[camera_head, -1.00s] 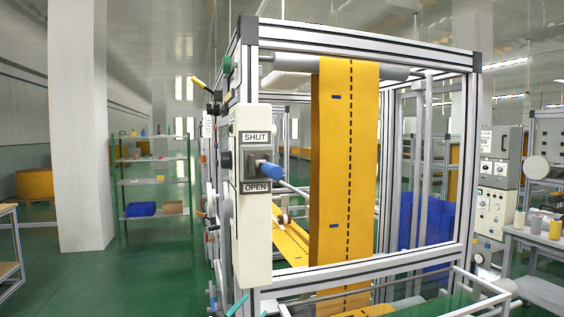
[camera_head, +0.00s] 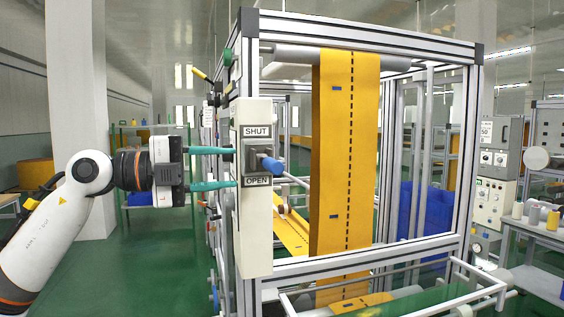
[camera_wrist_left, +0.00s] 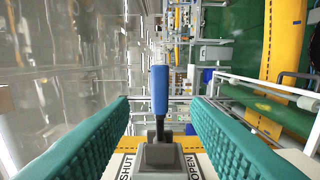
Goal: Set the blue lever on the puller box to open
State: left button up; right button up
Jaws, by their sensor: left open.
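The puller box (camera_head: 254,230) is a pale upright housing on the front left post of the metal frame. It has a SHUT label (camera_head: 257,131) above and an OPEN label (camera_head: 257,181) below. The blue lever (camera_head: 271,165) sticks out of a grey block between the labels, about midway and pointing outward. In the left wrist view the blue lever (camera_wrist_left: 159,90) stands between my fingers, apart from both. My left gripper (camera_head: 236,168) is open, its teal fingers level with the lever, one higher and one lower, at the box's left edge. My right gripper is not in view.
The metal frame (camera_head: 365,255) holds a yellow felt web (camera_head: 335,200) hanging from a roller. Other knobs and levers, including a yellow-handled one (camera_head: 201,74), sit on the frame's left side. A shelf with a blue bin (camera_head: 140,199) stands behind. Green floor is open at left.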

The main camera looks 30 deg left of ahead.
aim_at(266, 167)
pick_arm(q)
jog(key=p+x, duration=0.8)
jog(key=x, duration=0.2)
jog(key=shift+d+r, duration=0.1)
jog(key=shift+r, duration=0.1)
jog(key=shift+w+d+f, duration=0.2)
jog(key=shift+w+d, duration=0.2)
grip_shut()
